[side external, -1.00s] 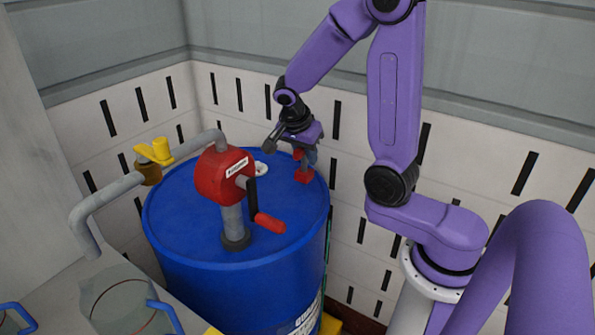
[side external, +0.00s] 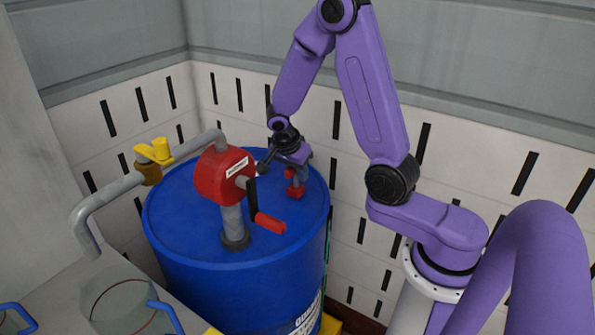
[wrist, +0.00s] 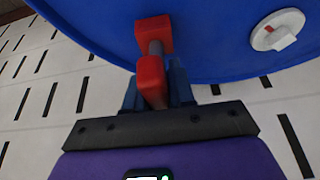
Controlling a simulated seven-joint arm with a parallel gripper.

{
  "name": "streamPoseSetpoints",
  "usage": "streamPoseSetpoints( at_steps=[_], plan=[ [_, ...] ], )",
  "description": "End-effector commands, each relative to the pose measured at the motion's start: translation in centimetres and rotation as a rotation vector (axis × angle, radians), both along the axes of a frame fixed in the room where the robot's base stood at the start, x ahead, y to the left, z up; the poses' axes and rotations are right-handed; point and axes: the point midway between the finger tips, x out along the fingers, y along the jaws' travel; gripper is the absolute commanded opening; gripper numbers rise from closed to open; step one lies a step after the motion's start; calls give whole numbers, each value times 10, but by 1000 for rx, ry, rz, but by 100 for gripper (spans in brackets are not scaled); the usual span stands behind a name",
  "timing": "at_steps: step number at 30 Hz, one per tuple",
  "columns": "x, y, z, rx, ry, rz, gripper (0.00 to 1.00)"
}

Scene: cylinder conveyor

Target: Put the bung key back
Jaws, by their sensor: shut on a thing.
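The bung key (wrist: 154,38) has red ends joined by a grey shaft. My gripper (wrist: 157,88) is shut on the upper red end. In the side external view, the key (side external: 294,191) hangs below my gripper (side external: 299,174) over the right part of the blue drum's lid (side external: 185,215). I cannot tell whether its lower end touches the lid. A white bung (wrist: 278,30) with a small red mark sits in the lid at upper right in the wrist view, apart from the key.
A red hand pump (side external: 220,178) with a crank (side external: 268,222) rises from the lid, left of my gripper. Its grey spout (side external: 100,200) with a yellow valve (side external: 155,151) reaches left over a glass jug (side external: 125,300). A slotted white wall (side external: 350,190) stands close behind the drum.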

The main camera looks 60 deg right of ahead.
Motion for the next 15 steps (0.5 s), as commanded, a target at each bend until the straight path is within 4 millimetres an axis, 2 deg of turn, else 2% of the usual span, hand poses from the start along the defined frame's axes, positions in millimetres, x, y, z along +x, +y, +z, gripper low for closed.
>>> streamPoseSetpoints(
  at_steps=[7, 8, 9, 10, 15],
  plan=[
    [0, 0, -4, 0, 0, 1, 0],
    [0, 0, -4, 0, 0, 0, 30],
    [0, 0, -3, 0, 0, 0, 43],
    [0, 0, -3, 0, 0, 0, 49],
    [0, 0, -3, 0, 0, 0, 49]
  ],
)
